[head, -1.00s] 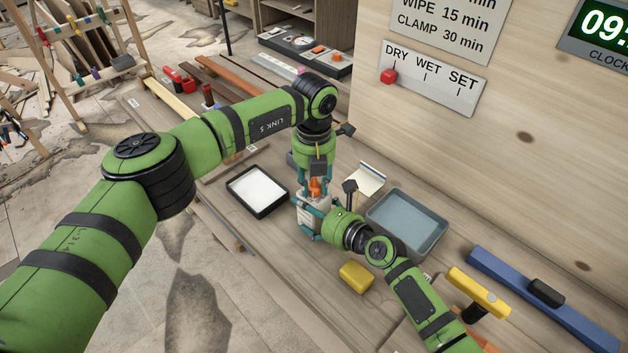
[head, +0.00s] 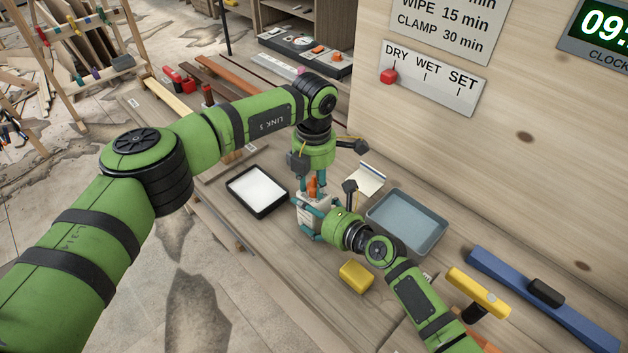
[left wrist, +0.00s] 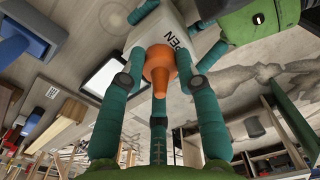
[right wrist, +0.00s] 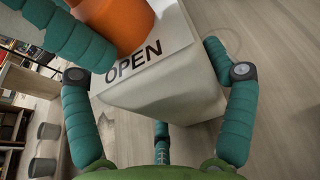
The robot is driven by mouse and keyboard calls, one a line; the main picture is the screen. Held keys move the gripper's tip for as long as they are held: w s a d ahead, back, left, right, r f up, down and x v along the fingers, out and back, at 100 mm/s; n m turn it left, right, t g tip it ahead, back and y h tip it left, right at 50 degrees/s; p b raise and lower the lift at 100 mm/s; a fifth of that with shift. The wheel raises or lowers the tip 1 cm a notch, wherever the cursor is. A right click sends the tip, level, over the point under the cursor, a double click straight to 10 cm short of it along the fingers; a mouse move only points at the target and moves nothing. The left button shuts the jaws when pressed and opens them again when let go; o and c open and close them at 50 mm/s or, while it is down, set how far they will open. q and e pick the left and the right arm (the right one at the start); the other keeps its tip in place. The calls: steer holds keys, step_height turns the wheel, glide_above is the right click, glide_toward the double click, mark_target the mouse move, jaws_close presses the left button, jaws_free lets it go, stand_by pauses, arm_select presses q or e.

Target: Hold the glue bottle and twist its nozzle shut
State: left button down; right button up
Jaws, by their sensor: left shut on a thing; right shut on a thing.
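The glue bottle (head: 308,212) is white with an orange nozzle (head: 313,187) and stands upright on the bench. In the right wrist view the bottle (right wrist: 165,85) shows the word OPEN beside the orange nozzle (right wrist: 113,22). My left gripper (head: 314,186) points down from above, its teal fingers shut around the nozzle. In the left wrist view the nozzle (left wrist: 160,78) sits between those fingers. My right gripper (head: 312,222) is low at the bottle's side, its fingers shut around the body. The fingers partly hide the bottle in the head view.
A black tray with a white sheet (head: 257,190) lies left of the bottle. A grey-blue tray (head: 407,222), a yellow sponge-like block (head: 356,277) and a yellow-headed mallet (head: 478,292) are to the right. A small paper (head: 368,178) lies behind. A wooden wall closes off the right.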

mark_target(314, 177)
steer(key=shift+s+f, duration=0.1)
stand_by(0.3)
arm_select(q)
steer(key=c, duration=0.9)
jaws_free()
step_height(314, 177, up, 12)
steer(key=shift+s, duration=0.1)
arm_select(e)
steer(key=o, duration=1.4)
steer(key=shift+d, duration=0.1)
steer(key=shift+v, duration=2.4)
